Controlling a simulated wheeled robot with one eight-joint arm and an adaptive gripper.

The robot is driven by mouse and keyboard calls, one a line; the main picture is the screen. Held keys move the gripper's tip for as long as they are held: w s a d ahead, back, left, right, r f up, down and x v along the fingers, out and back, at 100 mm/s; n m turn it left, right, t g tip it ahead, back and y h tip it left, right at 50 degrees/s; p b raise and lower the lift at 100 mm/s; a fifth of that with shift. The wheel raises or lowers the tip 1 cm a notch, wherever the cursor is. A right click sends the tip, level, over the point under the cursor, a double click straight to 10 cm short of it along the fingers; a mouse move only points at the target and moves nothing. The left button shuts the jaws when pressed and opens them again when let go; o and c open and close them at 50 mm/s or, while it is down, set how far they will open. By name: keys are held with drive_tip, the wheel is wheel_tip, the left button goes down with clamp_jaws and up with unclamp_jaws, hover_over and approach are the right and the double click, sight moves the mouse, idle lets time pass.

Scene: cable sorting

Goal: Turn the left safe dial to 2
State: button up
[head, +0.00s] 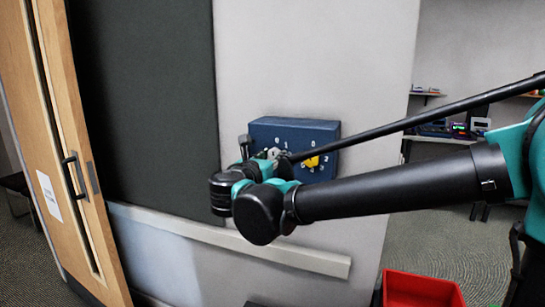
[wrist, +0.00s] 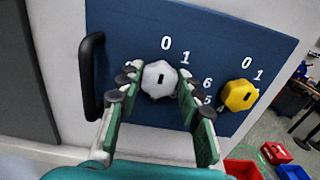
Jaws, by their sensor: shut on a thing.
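The blue safe (head: 297,128) is on the light wall, and its front (wrist: 207,27) fills much of the wrist view. The left dial (wrist: 160,79) is a pale grey, many-sided knob with a short dark mark on its face. The mark stands nearly upright, close to below the 0; I cannot tell its exact reading. My gripper (wrist: 158,82) has a finger on each side of this dial and is shut on it. Some numbers around it are hidden by the fingers. In the head view my wrist partly covers the left dial (head: 273,153).
A yellow dial (wrist: 240,95) with its own numbers is close to the right of my right finger. A black handle (wrist: 89,75) stands out left of the left dial. A red bin (head: 422,289) is on the floor at the lower right. A wooden door (head: 72,120) stands at the left.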

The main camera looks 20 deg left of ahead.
drive_tip(key=shift+m, duration=0.4)
drive_tip(key=m, duration=0.3)
drive_tip(key=shift+d+m, duration=0.1)
drive_tip(key=shift+m, duration=0.2)
drive_tip(key=m, duration=0.4)
drive_tip(key=shift+m, duration=0.3)
drive_tip(key=shift+d+f+m, duration=0.1)
drive_tip(key=shift+m, duration=2.05)
drive_tip(key=shift+f+m, duration=0.1)
drive_tip(key=shift+m, duration=2.05)
drive_tip(key=o, duration=1.1)
drive_tip(key=shift+o, duration=0.2)
